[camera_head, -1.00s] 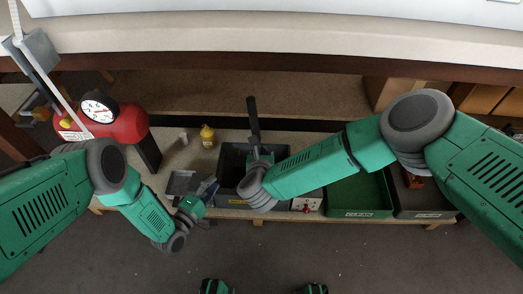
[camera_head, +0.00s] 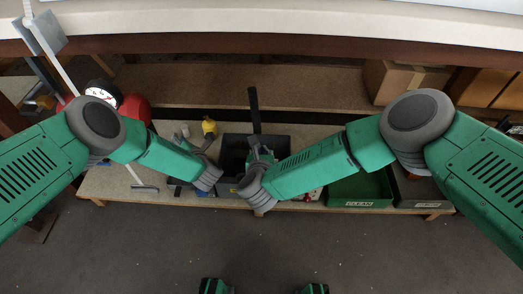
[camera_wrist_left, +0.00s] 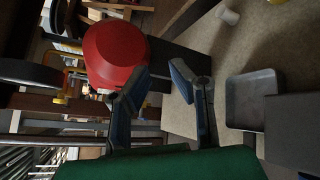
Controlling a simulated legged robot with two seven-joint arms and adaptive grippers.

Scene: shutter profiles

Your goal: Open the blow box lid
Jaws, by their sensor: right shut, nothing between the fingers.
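The blow box (camera_head: 278,145) is a dark grey box in the middle of the bench in the head view. Its inside looks dark; I cannot make out the lid clearly. A black upright bar (camera_head: 253,108) stands at its back. My right gripper (camera_head: 262,152) is shut and empty over the box, partly hidden by its own wrist. My left gripper (camera_head: 203,147) is left of the box, apart from it. In the left wrist view its two fingers (camera_wrist_left: 162,82) are spread with nothing held, and a red tank (camera_wrist_left: 115,52) shows behind them.
A grey tray (camera_wrist_left: 253,99) and a white cup (camera_wrist_left: 228,16) are on the bench near my left gripper. A yellow bottle (camera_head: 209,127) stands behind. A green bin (camera_head: 360,188) is to the right.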

